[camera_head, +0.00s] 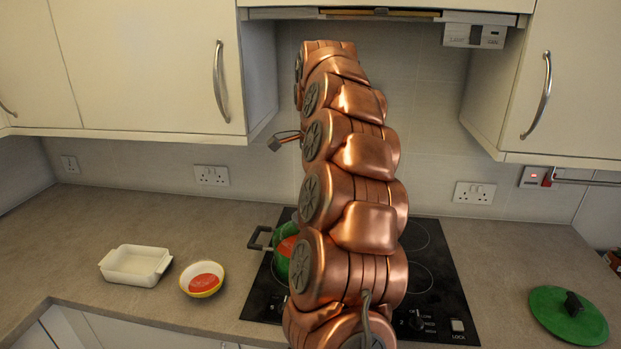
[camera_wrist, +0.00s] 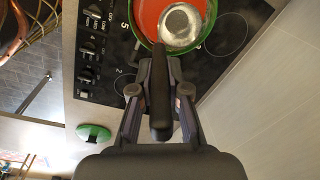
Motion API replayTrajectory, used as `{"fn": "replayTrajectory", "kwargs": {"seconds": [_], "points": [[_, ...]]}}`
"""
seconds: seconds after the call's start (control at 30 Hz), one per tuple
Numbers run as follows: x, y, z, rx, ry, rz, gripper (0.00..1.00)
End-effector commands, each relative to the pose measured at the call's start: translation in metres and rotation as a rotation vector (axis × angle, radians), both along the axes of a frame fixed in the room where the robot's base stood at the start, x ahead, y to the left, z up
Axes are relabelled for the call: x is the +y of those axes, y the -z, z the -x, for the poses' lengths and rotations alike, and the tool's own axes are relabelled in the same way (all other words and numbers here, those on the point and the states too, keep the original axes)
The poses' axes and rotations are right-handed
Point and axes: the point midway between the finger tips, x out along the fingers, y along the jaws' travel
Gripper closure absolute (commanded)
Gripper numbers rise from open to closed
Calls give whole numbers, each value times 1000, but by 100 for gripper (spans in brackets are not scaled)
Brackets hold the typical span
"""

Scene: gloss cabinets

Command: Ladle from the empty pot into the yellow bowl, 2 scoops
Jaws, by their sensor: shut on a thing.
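The green pot (camera_head: 283,248) stands on the hob, mostly hidden behind my arm in the head view. In the wrist view the pot (camera_wrist: 146,14) shows an orange-red inside. My gripper (camera_wrist: 160,92) is shut on the dark handle of the ladle (camera_wrist: 180,25). The ladle's silver bowl overlaps the pot's opening in the wrist view; I cannot tell how deep it is. The yellow bowl (camera_head: 205,294) sits on the counter left of the hob, with red showing inside. My gripper is hidden in the head view.
A white rectangular dish (camera_head: 135,278) stands left of the yellow bowl. A green lid (camera_head: 568,328) with a dark knob lies on the counter at the right. The black hob (camera_head: 440,285) has knobs at its front. Cabinets hang above. The counter between bowl and hob is clear.

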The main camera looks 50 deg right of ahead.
Motion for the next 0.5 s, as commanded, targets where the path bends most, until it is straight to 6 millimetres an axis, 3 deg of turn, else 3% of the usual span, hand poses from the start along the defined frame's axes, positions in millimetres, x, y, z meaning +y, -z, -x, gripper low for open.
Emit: {"fn": "replayTrajectory", "kwargs": {"seconds": [0.5], "points": [[0,32,0,-1,1,0,100]]}}
